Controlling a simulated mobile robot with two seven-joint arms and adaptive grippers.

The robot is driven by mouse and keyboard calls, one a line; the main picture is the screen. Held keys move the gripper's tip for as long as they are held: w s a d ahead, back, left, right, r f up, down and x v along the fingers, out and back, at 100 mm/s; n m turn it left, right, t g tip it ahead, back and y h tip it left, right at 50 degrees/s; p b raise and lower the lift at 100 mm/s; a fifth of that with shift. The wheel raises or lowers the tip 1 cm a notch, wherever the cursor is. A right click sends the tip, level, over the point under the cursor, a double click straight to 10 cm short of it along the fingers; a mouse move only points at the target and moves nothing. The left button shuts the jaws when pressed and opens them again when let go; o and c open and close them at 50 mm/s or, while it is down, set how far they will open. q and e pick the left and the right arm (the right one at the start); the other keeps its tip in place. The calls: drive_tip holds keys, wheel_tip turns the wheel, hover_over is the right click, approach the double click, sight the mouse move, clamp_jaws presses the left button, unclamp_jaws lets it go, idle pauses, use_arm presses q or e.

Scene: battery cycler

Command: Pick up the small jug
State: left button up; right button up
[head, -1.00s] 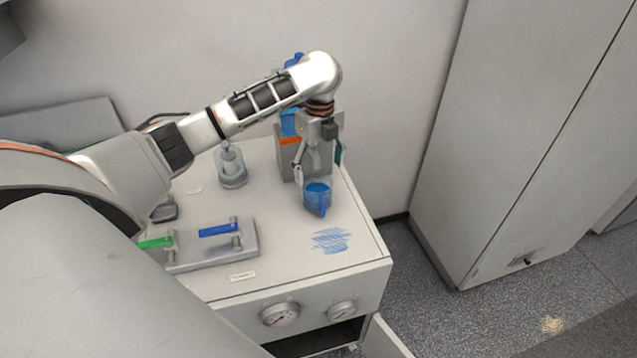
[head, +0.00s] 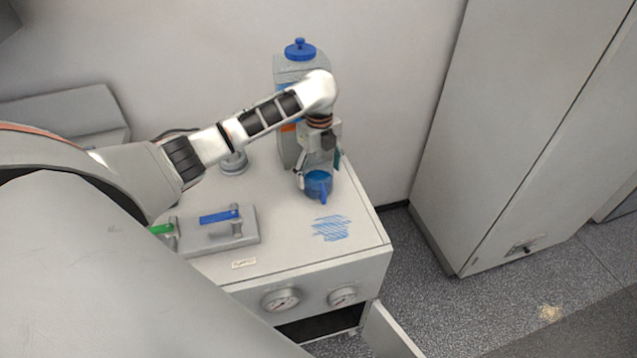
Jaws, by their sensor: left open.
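The small jug (head: 319,184) is blue and stands on the grey-white top of the cabinet (head: 290,245), in front of a tall container. My left gripper (head: 318,174) points down at the jug from above, with its fingers spread. One finger is beside the jug's left side and the other is at its right rear. The jug is between or just in front of the fingers; I cannot tell whether they touch it. My right gripper is not in view.
A tall grey container with a blue lid (head: 300,50) stands close behind my left gripper. A plate with a blue-handled valve (head: 220,217) and a green-handled valve (head: 161,229) lies to the left. Blue scribbles (head: 331,229) mark the clear top in front.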

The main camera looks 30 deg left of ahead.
use_arm(q)
drive_tip(key=c, duration=1.5)
drive_tip(key=shift+r, duration=0.25)
